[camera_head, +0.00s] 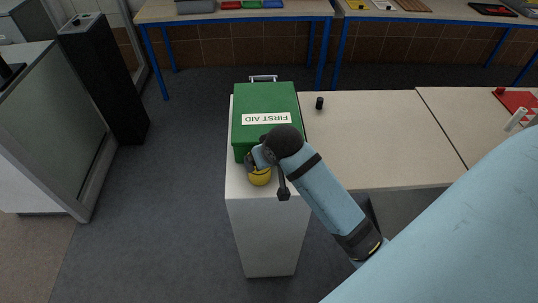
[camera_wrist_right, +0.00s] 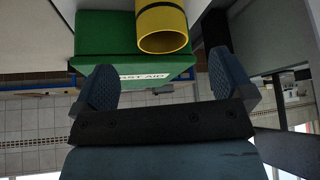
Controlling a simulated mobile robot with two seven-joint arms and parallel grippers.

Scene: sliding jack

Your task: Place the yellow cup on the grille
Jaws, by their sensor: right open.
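The cup lies just beyond the fingertips, towards the right finger in that view. In the head view my right gripper (camera_head: 262,163) is close to the cup and partly hides it. My left gripper is not in view. I cannot make out a grille.
The green first aid box (camera_head: 264,100) stands right behind the cup. A small black cylinder (camera_head: 319,103) stands on the pale table (camera_head: 375,130) to its right. The table's middle is otherwise clear. A red object (camera_head: 517,102) lies at the far right. A black cabinet (camera_head: 105,80) stands left.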

